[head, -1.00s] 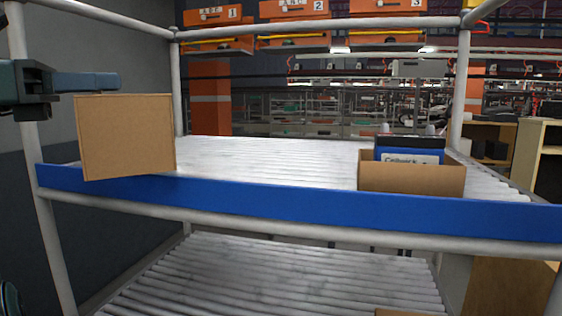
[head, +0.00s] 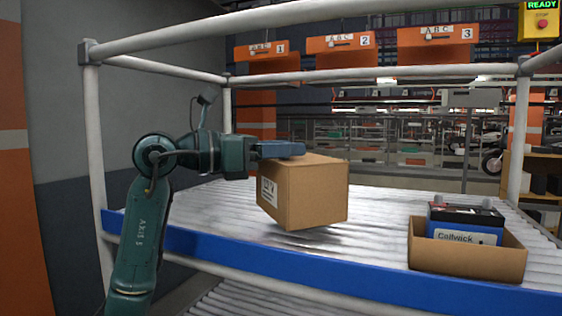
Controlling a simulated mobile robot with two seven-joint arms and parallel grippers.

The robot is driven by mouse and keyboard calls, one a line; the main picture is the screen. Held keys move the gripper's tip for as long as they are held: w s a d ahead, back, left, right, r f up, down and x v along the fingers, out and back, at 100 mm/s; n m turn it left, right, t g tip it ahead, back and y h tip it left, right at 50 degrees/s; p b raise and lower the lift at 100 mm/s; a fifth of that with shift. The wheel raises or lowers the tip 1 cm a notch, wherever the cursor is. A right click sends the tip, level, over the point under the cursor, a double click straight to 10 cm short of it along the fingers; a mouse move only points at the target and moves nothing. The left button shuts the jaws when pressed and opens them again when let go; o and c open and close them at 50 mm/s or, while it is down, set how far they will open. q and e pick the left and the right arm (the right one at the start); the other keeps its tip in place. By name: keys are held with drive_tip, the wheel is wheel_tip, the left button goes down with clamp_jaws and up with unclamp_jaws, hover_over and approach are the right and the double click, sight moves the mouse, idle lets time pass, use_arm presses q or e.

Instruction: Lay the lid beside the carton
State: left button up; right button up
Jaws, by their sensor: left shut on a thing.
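The lid (head: 318,198) is a deep brown cardboard box shape with a printed label on its left side. My left gripper (head: 292,150) is shut on it at its upper back edge. The lid is slightly tilted over the slats, with a shadow beneath it; any contact with the slats is hard to tell. The open carton (head: 465,262) stands on the conveyor to the right, apart from the lid. A blue and black "Cellwick" battery (head: 462,224) sits upright in the carton. My right gripper is not in view.
The slat conveyor (head: 375,225) has bare room between the lid and carton. A blue rail (head: 300,275) runs along its front edge. Pale frame posts (head: 515,140) and bars surround it. Orange bins (head: 340,62) hang behind.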

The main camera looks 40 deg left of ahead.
sight(269, 170)
use_arm(q)
wheel_tip(269, 170, down, 3)
drive_tip(key=shift+f, duration=0.15)
drive_tip(key=shift+f, duration=0.15)
drive_tip(key=o, duration=1.2)
